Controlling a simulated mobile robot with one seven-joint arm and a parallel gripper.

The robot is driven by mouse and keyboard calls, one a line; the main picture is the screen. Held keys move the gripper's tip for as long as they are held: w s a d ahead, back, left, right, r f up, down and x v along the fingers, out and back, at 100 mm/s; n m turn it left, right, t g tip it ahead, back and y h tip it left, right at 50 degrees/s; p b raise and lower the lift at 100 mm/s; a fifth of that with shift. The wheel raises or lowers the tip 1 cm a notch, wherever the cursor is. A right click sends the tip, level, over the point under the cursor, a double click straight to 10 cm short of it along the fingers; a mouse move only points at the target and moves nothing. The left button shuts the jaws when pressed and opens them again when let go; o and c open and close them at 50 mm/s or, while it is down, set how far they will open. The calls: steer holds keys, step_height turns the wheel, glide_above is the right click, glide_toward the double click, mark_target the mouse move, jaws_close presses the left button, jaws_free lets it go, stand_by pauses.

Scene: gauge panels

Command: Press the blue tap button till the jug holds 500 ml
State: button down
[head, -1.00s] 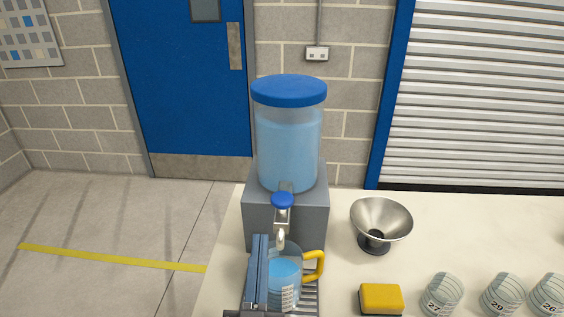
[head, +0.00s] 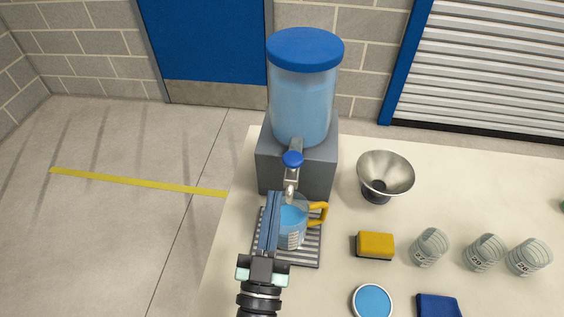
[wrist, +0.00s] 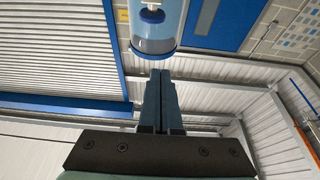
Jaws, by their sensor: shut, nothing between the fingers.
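The blue tap button (head: 293,159) sits on top of the metal tap at the front of the water dispenser (head: 305,100); the button also shows in the wrist view (wrist: 152,15). The clear jug (head: 291,228) with a yellow handle stands under the tap on a ridged drip tray (head: 305,257). It holds blue water, but I cannot read the level against its marks. My gripper (head: 274,196) is shut and empty. Its fingertips are apart from the button, below and left of it in the head view, and the fingers hide the jug's left side. The fingers (wrist: 161,76) point toward the dispenser in the wrist view.
A metal funnel (head: 386,172), a yellow sponge (head: 375,244) and several numbered beakers (head: 429,247) stand to the right. A round blue-topped dish (head: 372,301) and a blue cloth (head: 438,305) lie nearer. The counter's left edge is close to the tray.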

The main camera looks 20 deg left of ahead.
step_height(320, 180, up, 4)
steer(key=p, duration=0.3)
glide_above(293, 160)
steer(key=s+a, duration=0.1)
steer(key=s, duration=0.2)
steer(key=shift+f, duration=2.35)
steer(key=shift+f, duration=0.1)
steer(key=shift+f+b, duration=0.85)
steer(key=shift+b, duration=0.2)
steer(key=shift+s, duration=0.1)
stand_by(0.4)
